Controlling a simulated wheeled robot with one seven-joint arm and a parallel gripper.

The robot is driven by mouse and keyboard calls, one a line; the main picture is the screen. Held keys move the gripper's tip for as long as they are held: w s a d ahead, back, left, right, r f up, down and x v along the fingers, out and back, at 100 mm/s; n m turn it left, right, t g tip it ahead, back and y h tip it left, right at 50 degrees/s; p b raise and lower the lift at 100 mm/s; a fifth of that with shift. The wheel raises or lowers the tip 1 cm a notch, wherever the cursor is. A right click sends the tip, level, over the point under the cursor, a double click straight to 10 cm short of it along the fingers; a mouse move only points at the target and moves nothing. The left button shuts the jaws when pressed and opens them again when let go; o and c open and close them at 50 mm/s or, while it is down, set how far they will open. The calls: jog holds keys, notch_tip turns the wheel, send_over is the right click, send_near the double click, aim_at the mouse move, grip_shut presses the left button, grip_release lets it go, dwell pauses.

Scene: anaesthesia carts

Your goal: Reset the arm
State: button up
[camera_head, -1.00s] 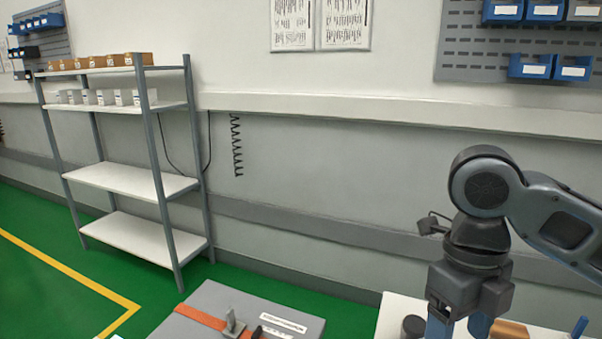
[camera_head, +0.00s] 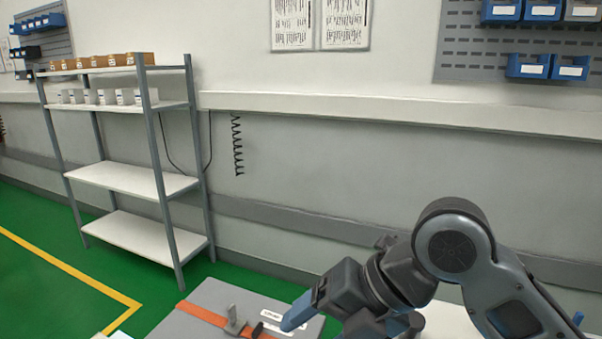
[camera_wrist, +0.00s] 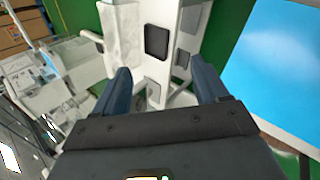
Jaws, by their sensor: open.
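My arm reaches in from the lower right of the head view, bent at a rounded joint. My gripper (camera_head: 318,318) points down and to the left, above the right part of the grey case. In the wrist view my gripper (camera_wrist: 160,88) shows two blue fingers set well apart, with nothing between them. Beyond the fingers are white and grey machine-like parts, not touched as far as I can see.
A grey case (camera_head: 200,297) with an orange strap (camera_head: 203,314) and a metal clasp stands at the bottom centre. A shelf rack (camera_head: 140,180) stands at the left against the wall. Blue bins (camera_head: 528,66) hang upper right. A blue surface (camera_wrist: 285,65) lies right in the wrist view.

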jog(key=a+r+m+t+y, duration=0.2)
jog(key=a+m+t+y, duration=0.4)
jog(key=m, duration=0.6)
jog(key=s+d+f+m+t+h, duration=0.2)
jog(key=s+d+f+m+h, duration=0.1)
jog(key=s+m, duration=0.2)
jog(key=s+d+f+m+t+h, duration=0.2)
jog(key=s+d+f+m+h, duration=0.1)
jog(key=m, duration=0.4)
jog(key=s+d+f+m+t+h, duration=0.2)
jog(key=s+d+f+m+h, duration=0.1)
jog(key=s+d+f+m, duration=0.2)
jog(key=shift+s+d+f+m+t+h, duration=0.1)
jog(key=shift+s+d+m+t+h, duration=0.1)
jog(key=shift+s+m, duration=0.3)
jog(key=shift+s+d+f+m+t+h, duration=0.1)
jog(key=shift+s+m+t+h, duration=0.1)
jog(key=shift+s+m, duration=0.25)
jog(key=s+d+r+m+h, duration=0.1)
jog(key=s+d+m, duration=0.1)
jog(key=s+d, duration=0.4)
jog(key=s+d+m+h, duration=0.1)
jog(key=s+d+h, duration=0.1)
jog(key=s+d, duration=0.5)
jog(key=s, duration=0.6)
jog(key=shift+r+m+h, duration=0.3)
jog(key=shift+r+m, duration=0.05)
